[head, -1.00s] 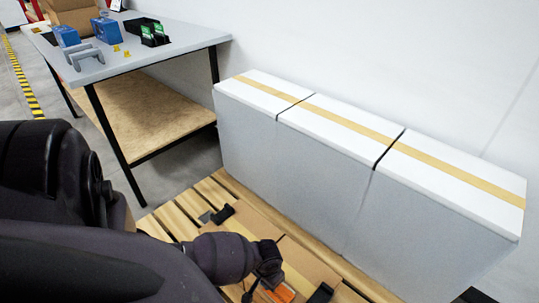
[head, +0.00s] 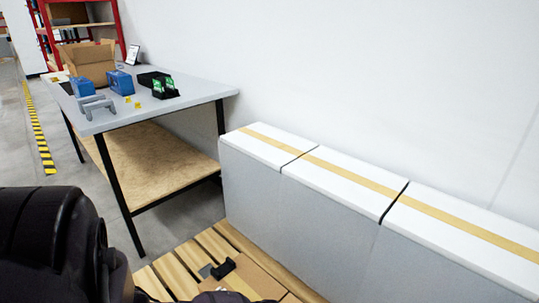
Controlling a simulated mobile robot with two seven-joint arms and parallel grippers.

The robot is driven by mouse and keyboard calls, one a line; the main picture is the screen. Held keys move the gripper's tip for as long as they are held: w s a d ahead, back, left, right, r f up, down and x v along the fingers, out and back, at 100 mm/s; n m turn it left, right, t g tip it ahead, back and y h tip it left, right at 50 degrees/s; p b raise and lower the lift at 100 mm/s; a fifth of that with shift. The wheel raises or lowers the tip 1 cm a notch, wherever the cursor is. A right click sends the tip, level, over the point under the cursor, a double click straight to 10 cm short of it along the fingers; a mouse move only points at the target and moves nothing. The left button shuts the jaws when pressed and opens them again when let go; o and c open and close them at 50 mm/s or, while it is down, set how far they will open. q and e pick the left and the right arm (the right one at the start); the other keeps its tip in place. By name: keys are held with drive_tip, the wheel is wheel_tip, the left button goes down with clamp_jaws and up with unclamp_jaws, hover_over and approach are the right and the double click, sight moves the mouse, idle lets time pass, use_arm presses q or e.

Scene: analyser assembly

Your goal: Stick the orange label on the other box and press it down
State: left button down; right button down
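A cardboard box (head: 253,276) with a paler tape strip lies low on the wooden pallet at the bottom edge, only partly in view. A small black piece (head: 223,268) sits at its far left end, with a small grey piece beside it. The orange label is not in view now. My dark left arm fills the lower left, and a dark rounded part of it shows at the bottom edge. Neither gripper's fingers are in view.
Large white-topped grey boxes (head: 345,178) with a yellow tape stripe stand in a row by the wall. A grey table (head: 190,97) behind holds blue boxes (head: 120,82), an open carton (head: 90,66) and a black tray. Wooden pallet slats (head: 178,273) show lower left.

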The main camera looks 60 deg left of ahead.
use_arm(q)
drive_tip(key=shift+f, duration=0.2)
use_arm(e)
drive_tip(key=shift+f, duration=0.1)
idle(0.4)
use_arm(q)
drive_tip(key=c, duration=1.2)
unclamp_jaws()
